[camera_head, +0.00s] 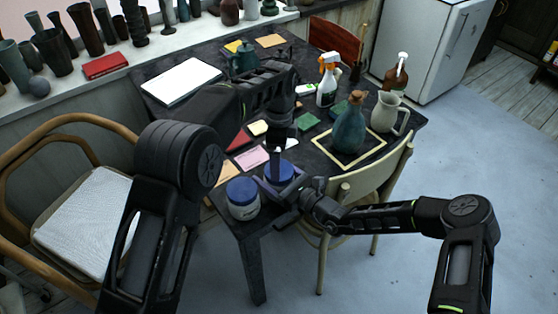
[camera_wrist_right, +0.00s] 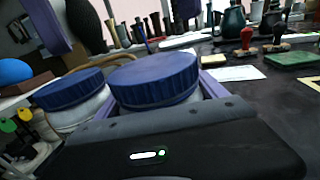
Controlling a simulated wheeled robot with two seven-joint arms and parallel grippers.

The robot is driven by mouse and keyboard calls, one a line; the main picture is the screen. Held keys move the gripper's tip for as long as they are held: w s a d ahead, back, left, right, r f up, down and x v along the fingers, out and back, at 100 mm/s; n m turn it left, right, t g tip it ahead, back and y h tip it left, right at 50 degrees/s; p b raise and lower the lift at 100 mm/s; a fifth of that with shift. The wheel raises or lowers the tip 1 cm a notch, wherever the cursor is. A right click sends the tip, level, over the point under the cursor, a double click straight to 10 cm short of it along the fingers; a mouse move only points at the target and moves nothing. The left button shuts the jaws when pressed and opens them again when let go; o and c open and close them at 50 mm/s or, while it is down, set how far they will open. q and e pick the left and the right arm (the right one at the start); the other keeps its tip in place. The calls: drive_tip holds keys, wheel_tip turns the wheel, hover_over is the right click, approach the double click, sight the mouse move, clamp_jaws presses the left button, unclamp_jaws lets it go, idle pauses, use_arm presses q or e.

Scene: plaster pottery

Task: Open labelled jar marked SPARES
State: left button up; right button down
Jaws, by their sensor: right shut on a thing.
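Two pale jars with blue lids stand side by side at the table's near corner; no writing on them is legible. My right gripper (camera_head: 283,195) is shut on the right-hand jar (camera_head: 280,173) from the front, low on its body. In the right wrist view this jar (camera_wrist_right: 153,80) sits between the jaws with its blue lid on. The other jar (camera_head: 242,198) stands just left of it, and also shows in the right wrist view (camera_wrist_right: 72,100). My left gripper (camera_head: 276,157) points down over the held jar's lid. Its finger gap and any contact are unclear.
The dark table (camera_head: 310,165) carries cards, a teal bottle (camera_head: 349,130), a cream pitcher (camera_head: 388,113), a spray bottle (camera_head: 327,85) and a teapot (camera_head: 243,58). A cream chair (camera_head: 372,182) stands close by the right edge. A wooden armchair (camera_head: 90,215) stands to the left.

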unclamp_jaws()
drive_tip(key=shift+b+v, duration=0.55)
drive_tip(key=shift+v, duration=3.4)
